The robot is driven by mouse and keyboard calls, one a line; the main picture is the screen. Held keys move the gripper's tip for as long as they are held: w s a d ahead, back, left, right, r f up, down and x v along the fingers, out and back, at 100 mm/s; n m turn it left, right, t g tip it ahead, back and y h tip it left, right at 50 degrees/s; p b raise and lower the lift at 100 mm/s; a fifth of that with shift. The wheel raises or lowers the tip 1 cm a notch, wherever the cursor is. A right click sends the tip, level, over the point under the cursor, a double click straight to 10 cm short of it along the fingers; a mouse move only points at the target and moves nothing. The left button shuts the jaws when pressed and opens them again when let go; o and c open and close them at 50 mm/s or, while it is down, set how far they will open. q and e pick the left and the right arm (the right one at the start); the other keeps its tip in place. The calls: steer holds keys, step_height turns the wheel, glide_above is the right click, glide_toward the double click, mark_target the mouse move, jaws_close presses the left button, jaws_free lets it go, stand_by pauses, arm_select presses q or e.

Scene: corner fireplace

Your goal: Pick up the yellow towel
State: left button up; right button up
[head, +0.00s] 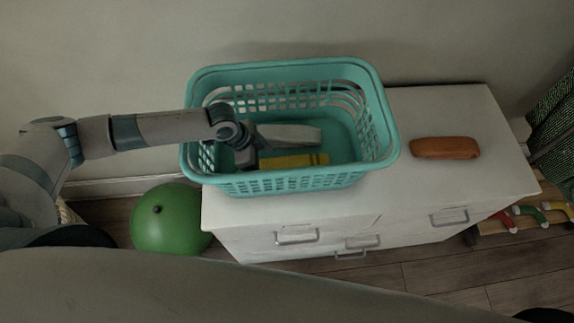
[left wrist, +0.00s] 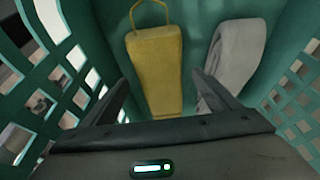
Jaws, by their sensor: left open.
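The yellow towel (head: 294,161) lies folded in the bottom of a teal basket (head: 381,108). In the left wrist view the yellow towel (left wrist: 157,68) is long and flat, with a loop at its far end. A grey-white towel (head: 290,135) lies beside it, and it also shows in the left wrist view (left wrist: 234,62). My left gripper (head: 246,158) reaches down into the basket at the towels' left ends. Its two fingers (left wrist: 160,98) are apart, with the yellow towel's near end in view between them and nothing held. My right gripper is not in view.
The basket stands on a white cabinet (head: 450,110) against the wall, its slotted walls close around my left gripper. A brown oblong object (head: 445,148) lies on the cabinet to the right. A green balloon-like ball (head: 168,218) is on the floor at left.

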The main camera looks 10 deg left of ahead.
mark_target(271, 167)
arm_select(q)
steer(key=shift+p+x, duration=0.5)
steer(key=shift+x, duration=1)
steer(key=shift+c, duration=0.6)
steer(key=c, duration=1)
steer(key=shift+c, duration=0.7)
steer(key=shift+r, duration=0.1)
